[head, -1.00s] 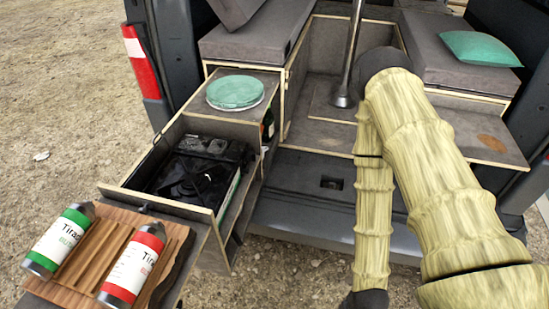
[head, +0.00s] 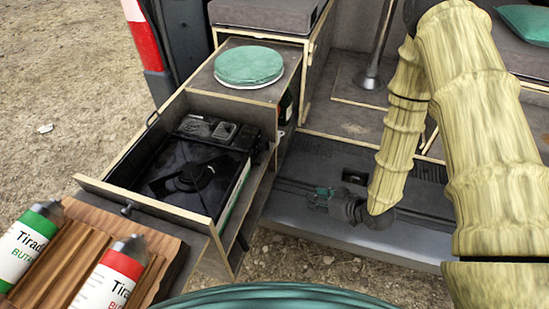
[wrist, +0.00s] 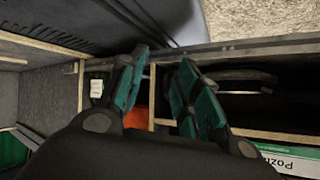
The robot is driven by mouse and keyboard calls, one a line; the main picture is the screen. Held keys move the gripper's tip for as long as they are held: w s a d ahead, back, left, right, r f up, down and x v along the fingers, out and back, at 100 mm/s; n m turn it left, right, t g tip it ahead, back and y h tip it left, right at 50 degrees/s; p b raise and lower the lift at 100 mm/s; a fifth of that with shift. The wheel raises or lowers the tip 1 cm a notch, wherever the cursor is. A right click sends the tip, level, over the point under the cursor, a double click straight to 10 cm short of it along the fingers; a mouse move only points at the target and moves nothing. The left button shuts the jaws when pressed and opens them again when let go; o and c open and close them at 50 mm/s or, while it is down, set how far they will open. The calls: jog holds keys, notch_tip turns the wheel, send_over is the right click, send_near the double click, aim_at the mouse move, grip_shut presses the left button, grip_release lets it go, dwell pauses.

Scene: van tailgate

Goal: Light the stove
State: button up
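The black camping stove (head: 190,170) lies in the pulled-out wooden drawer (head: 150,207), its burner in the middle and a ribbed part at its far end. A butane can with a red band (head: 112,275) and one with a green band (head: 32,240) lie on a slatted wooden board (head: 68,262) at the lower left. My gripper (head: 318,198) is right of the drawer, apart from the stove, its teal fingers pointing left. In the wrist view its fingers (wrist: 162,75) are spread with no object held; the stove is not identifiable there.
A round teal-topped item (head: 249,66) sits on the cabinet behind the drawer. A dark bottle (head: 286,104) stands in the cabinet's side opening. In the wrist view, wooden edges and an orange thing (wrist: 138,117) lie close to the fingers. Gravel is free below.

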jog(key=w+a+r+n+y+b, duration=0.3)
jog(key=w+r+y, duration=0.1)
jog(key=w+r, duration=0.1)
jog(key=n+g+y+b, duration=0.3)
jog(key=n+y, duration=0.3)
send_near(265, 145)
jog(key=f+p+x, duration=0.1)
jog(key=x, duration=0.6)
jog(key=shift+w+f, duration=0.2)
jog(key=shift+w, duration=0.1)
grip_shut()
